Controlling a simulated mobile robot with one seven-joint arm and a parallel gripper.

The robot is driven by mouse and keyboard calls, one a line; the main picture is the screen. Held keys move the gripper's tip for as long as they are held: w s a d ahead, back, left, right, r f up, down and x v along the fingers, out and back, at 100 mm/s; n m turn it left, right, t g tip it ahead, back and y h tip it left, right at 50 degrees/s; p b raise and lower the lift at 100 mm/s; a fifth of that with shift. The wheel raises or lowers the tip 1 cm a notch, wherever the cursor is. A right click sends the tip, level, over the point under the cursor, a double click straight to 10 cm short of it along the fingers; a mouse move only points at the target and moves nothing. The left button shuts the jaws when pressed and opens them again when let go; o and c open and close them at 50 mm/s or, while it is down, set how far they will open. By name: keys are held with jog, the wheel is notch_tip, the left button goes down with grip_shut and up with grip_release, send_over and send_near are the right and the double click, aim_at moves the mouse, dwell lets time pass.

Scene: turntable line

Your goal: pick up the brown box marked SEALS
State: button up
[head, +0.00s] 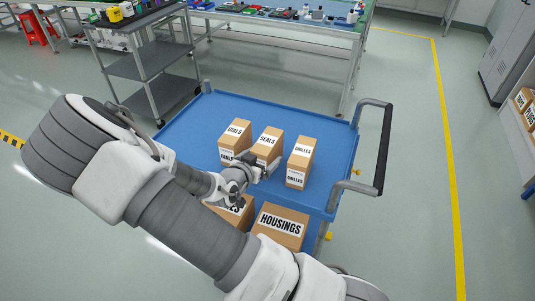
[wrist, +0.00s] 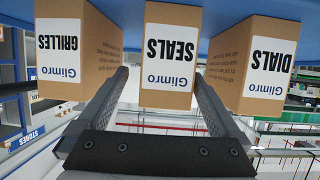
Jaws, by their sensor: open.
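The brown box marked SEALS (head: 267,146) stands in the middle of the back row on the blue cart top. In the wrist view, which is upside down, the SEALS box (wrist: 170,55) is centred, its white label facing me. My gripper (head: 264,170) is at the near side of this box and hides its lower front in the head view. In the wrist view my gripper (wrist: 161,75) is open, one finger towards each side of the SEALS box. I cannot tell whether the fingers touch anything.
The DIALS box (head: 235,139) stands left of SEALS and the GRILLES box (head: 301,160) right, with narrow gaps. The HOUSINGS box (head: 281,226) and a partly hidden box (head: 240,212) are nearer me. The blue cart (head: 335,165) has a raised rim and a handle (head: 383,150).

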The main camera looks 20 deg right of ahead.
jog(key=x, duration=0.5)
jog(key=shift+w+a, duration=0.1)
jog(key=shift+w, duration=0.25)
jog(key=shift+r, duration=0.1)
grip_shut()
